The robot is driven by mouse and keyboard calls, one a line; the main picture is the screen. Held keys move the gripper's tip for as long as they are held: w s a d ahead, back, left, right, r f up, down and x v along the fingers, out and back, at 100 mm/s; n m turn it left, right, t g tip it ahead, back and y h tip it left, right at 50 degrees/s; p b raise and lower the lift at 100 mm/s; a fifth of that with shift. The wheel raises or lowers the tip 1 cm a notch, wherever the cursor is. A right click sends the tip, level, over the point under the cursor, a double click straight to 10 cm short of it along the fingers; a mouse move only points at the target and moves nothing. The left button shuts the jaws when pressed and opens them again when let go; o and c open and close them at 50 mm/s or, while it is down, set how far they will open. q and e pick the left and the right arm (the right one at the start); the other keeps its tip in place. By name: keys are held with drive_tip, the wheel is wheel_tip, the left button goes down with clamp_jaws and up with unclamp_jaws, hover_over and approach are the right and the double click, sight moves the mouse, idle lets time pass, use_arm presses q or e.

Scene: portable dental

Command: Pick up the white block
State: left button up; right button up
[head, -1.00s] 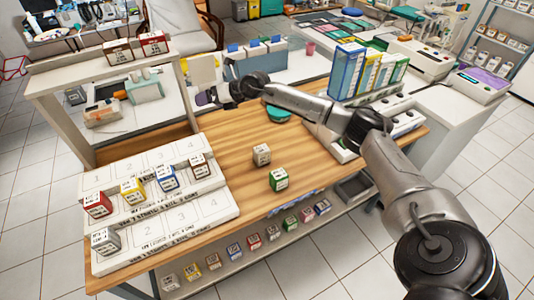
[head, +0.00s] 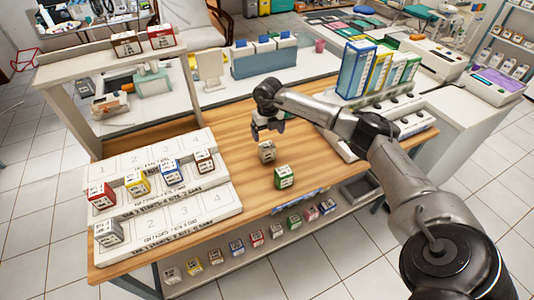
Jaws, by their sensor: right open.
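A small pale beige-white block (head: 267,151) with a dark printed label stands on the wooden table, just behind a green block (head: 284,176). My right gripper (head: 267,130) points down just behind and above the pale block, with its fingers open and empty. I cannot tell whether it touches the block. Another whitish-grey block (head: 108,232) stands at slot 1 of the lower white step rack at the left, far from the gripper. My left gripper is not in view.
The white step rack (head: 205,232) also holds red, yellow, blue and brown blocks on its upper step. A low shelf (head: 215,275) below the table front carries several small boxes. Bare wood surrounds the two table blocks.

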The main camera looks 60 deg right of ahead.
sight(267, 146)
wheel_tip(267, 146, down, 4)
drive_tip(key=shift+f+b, duration=0.1)
drive_tip(key=shift+b, duration=0.2)
drive_tip(key=shift+a+f+b, duration=0.2)
drive_tip(key=shift+f+b, duration=0.15)
drive_tip(key=shift+f, duration=0.95)
drive_tip(key=shift+a+f+b, duration=0.15)
drive_tip(key=shift+f+b, duration=0.15)
drive_tip(key=shift+f, duration=0.95)
drive_tip(key=shift+c, duration=0.4)
drive_tip(key=shift+c, duration=0.8)
drive_tip(key=c, duration=0.7)
drive_tip(key=shift+c, duration=0.5)
drive_tip(key=shift+r, duration=0.15)
